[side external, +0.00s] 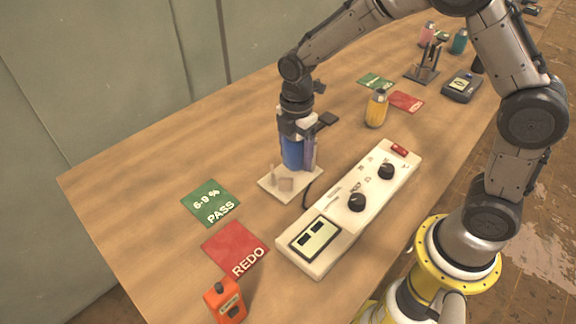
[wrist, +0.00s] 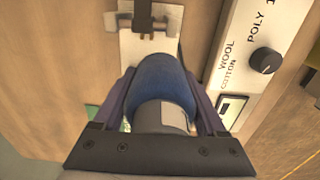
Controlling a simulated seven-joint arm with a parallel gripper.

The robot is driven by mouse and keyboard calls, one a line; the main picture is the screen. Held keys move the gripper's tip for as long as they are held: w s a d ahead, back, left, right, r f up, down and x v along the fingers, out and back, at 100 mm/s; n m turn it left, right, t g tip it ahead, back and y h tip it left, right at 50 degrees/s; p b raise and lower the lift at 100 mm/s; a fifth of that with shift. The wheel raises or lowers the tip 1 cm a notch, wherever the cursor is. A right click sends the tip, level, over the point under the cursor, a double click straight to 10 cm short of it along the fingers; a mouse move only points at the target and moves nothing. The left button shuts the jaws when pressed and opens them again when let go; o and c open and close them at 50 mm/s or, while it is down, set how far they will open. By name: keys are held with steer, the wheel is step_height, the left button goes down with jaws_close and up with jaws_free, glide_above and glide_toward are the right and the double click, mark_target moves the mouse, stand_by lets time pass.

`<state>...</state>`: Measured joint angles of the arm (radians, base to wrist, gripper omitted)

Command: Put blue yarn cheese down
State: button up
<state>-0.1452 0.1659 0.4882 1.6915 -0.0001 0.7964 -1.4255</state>
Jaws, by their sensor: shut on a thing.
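The blue yarn cheese (side external: 292,153) is a blue cylinder with a light core end, held upright in my gripper (side external: 301,150). In the wrist view the yarn (wrist: 160,82) sits between the two fingers of my gripper (wrist: 163,100), which are shut on it. The yarn is over or on the pale plate (side external: 268,190) of a small stand with short upright posts; I cannot tell whether its bottom touches. The green PASS card (side external: 211,202) and the red REDO card (side external: 235,248) lie flat on the table to the left and front of the plate.
A white meter box (side external: 335,225) with knobs and a display stands right of the plate, with a dark cable between. An orange handheld device (side external: 226,300) is at the front edge. The table's left part is clear.

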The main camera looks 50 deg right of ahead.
mark_target(288, 157)
steer(key=shift+w+a+f, duration=0.15)
steer(key=shift+w+f, duration=0.85)
steer(key=shift+f, duration=1.8)
steer(key=shift+f, duration=0.1)
steer(key=o, duration=1.4)
step_height(288, 157, up, 12)
steer(key=shift+r, duration=0.25)
